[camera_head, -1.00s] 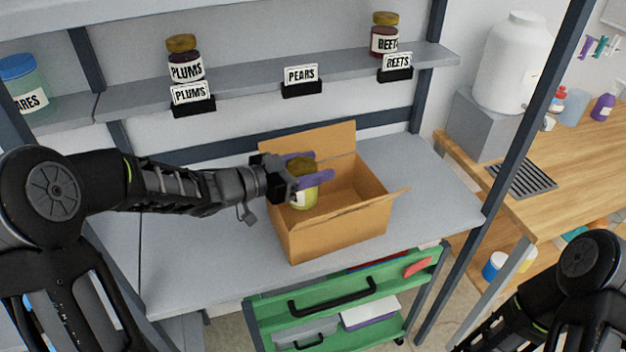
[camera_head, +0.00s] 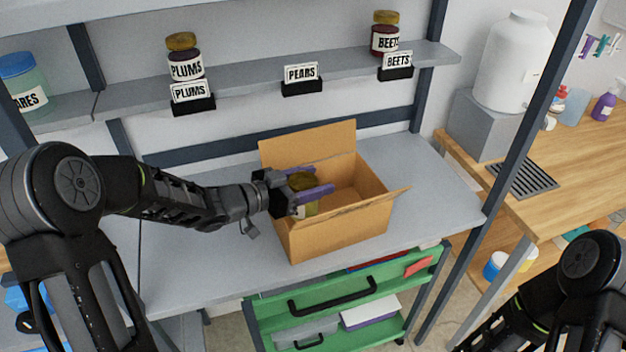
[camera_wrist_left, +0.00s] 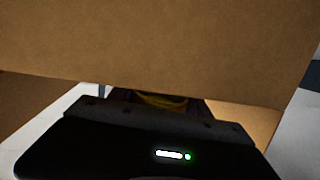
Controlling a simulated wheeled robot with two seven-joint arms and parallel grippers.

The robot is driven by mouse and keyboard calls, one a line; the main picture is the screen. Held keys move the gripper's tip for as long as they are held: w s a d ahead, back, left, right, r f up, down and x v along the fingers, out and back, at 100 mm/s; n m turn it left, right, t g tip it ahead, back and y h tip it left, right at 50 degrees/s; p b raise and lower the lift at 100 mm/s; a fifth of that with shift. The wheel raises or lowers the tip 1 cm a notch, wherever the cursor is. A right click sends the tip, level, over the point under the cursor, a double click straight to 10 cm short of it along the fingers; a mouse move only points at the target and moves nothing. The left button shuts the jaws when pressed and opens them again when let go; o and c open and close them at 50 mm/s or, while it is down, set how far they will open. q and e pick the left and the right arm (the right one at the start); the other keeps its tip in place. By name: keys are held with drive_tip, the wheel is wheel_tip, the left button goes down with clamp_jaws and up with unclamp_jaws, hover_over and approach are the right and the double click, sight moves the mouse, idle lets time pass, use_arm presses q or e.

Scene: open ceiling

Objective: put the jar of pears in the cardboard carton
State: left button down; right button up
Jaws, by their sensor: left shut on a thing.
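The jar of pears (camera_head: 304,184) has a yellowish lid and sits between the purple fingers of my left gripper (camera_head: 312,186). The gripper is shut on it and holds it upright, inside the left part of the open cardboard carton (camera_head: 345,228). The carton's near wall hides the jar's lower part, so I cannot tell if it touches the bottom. In the left wrist view the carton's cardboard (camera_wrist_left: 160,45) fills the upper part, and only a sliver of the yellow lid (camera_wrist_left: 162,101) shows. My right gripper is out of view; only part of that arm shows at the lower right.
The carton stands on a grey shelf (camera_head: 200,260). Above it, a narrower shelf holds a plums jar (camera_head: 184,62), a beets jar (camera_head: 385,38) and a pears label (camera_head: 301,74) with no jar behind it. A green drawer cart (camera_head: 375,280) stands below.

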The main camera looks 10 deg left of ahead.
use_arm(q)
drive_tip(key=shift+f, duration=0.2)
drive_tip(key=shift+c, duration=2.4)
unclamp_jaws()
drive_tip(key=shift+r, duration=0.1)
drive_tip(key=shift+r, duration=0.25)
drive_tip(key=shift+r+p, duration=0.55)
drive_tip(key=shift+p, duration=0.05)
drive_tip(key=b+v, duration=0.1)
drive_tip(key=v, duration=1.1)
drive_tip(key=shift+f+b, duration=0.2)
drive_tip(key=shift+b, duration=0.1)
